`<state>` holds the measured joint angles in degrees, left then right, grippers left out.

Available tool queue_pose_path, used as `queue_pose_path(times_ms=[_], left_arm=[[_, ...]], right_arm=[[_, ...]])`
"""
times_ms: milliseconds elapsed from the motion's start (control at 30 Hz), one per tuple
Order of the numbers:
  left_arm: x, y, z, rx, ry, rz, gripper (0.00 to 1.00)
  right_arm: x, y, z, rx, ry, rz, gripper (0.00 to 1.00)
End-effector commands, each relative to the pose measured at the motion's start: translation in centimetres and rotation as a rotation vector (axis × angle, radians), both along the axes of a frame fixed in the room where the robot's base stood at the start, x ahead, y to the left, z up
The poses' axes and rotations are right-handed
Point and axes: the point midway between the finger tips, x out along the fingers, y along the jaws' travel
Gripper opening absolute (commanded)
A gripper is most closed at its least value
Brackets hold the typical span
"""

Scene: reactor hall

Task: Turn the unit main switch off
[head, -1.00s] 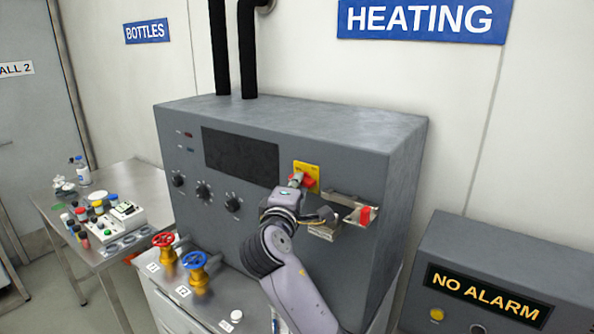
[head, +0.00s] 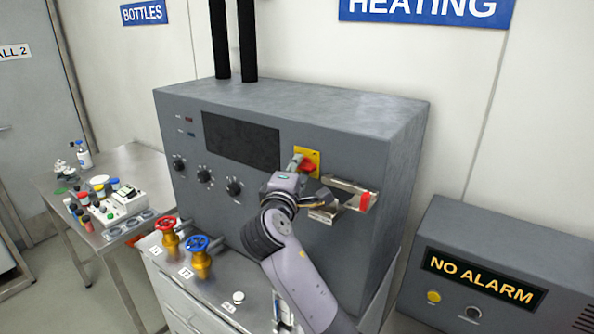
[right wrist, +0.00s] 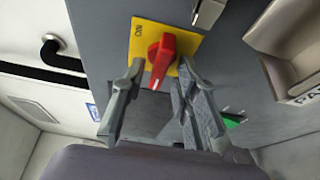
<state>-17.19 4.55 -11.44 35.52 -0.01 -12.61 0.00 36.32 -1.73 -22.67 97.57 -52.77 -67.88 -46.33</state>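The unit main switch (head: 307,167) is a red rotary knob on a yellow plate, on the front of the big grey cabinet (head: 290,115). The right wrist view shows the red knob (right wrist: 160,62) close up, with small lettering on the yellow plate (right wrist: 186,37) beside it. My right gripper (head: 306,182) is in front of the switch. In the right wrist view its two fingers (right wrist: 163,83) are apart, one on each side of the knob's near end, with visible gaps. I cannot tell how deep they reach around it. My left gripper is out of view.
A metal bracket with a red part (head: 352,194) sticks out just right of the switch. Red (head: 167,227) and blue (head: 196,244) valve wheels stand at lower left. A NO ALARM box (head: 500,265) is at right, a cluttered steel table (head: 118,165) at left.

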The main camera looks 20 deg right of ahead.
Motion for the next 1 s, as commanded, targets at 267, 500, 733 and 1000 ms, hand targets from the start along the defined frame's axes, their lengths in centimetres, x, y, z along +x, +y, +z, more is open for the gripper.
queue_pose_path(times_ms=[267,500,733,1000], left_arm=[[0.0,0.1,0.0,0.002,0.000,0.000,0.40],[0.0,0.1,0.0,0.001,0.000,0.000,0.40],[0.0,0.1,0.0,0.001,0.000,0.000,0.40],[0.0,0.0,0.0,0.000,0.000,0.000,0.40]], right_arm=[[0.0,0.0,0.1,0.001,-0.002,0.000,0.31],[-2.2,1.3,0.0,0.002,-0.002,0.003,0.31],[-6.5,3.8,0.0,0.004,0.000,0.003,0.31],[-9.9,5.6,0.1,0.002,-0.001,0.001,0.31]])
